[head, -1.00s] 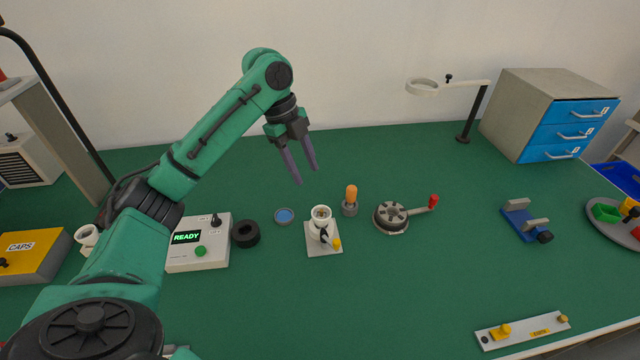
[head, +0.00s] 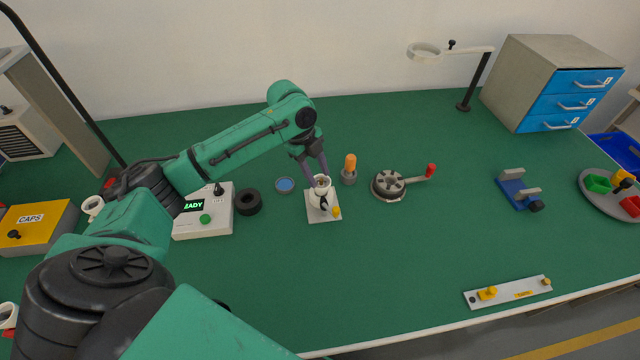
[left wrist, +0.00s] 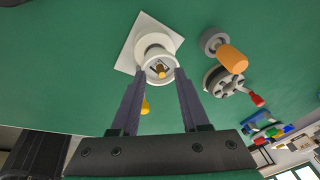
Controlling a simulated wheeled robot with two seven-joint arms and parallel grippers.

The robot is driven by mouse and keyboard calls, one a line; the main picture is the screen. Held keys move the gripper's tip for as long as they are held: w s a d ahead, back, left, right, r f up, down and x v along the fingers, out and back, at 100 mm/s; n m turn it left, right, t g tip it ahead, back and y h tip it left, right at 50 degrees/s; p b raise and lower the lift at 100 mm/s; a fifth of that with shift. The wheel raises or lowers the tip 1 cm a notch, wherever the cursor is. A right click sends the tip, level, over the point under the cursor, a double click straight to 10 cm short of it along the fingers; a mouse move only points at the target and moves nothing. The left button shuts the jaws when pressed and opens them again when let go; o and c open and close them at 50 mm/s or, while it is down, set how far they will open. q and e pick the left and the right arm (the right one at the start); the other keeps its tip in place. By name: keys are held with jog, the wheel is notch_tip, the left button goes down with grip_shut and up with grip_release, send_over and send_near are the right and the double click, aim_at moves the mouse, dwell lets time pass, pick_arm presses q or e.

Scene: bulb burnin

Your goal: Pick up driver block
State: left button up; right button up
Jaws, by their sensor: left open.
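I cannot tell for certain which thing is the driver block. A white round holder (head: 320,196) stands on a pale square plate, with a small brown-yellow piece inside its mouth. It also shows in the left wrist view (left wrist: 152,44), with the piece (left wrist: 160,70) inside. My left gripper (head: 317,175) is open, with its fingers at the holder's rim. In the left wrist view the open fingers (left wrist: 160,82) lie either side of the mouth; contact is unclear. My right gripper is out of view.
Just right stand an orange-topped bulb on a grey base (head: 349,168) and a round grey fixture with a red-knobbed crank (head: 388,186). Left are a black ring (head: 248,202), a blue dish (head: 285,185) and a control box (head: 204,222). The front middle is clear.

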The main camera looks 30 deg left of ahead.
pick_arm(q)
jog(key=shift+s+d+f, duration=0.25)
jog(key=shift+s+f, duration=0.15)
jog(key=shift+f, duration=0.2)
grip_shut()
jog(key=shift+s, duration=0.2)
jog(key=shift+w+d+f, duration=0.2)
jog(key=shift+w+d, duration=0.05)
jog(key=shift+w, duration=0.25)
jog(key=shift+a, duration=0.1)
jog(key=shift+a+r, duration=0.15)
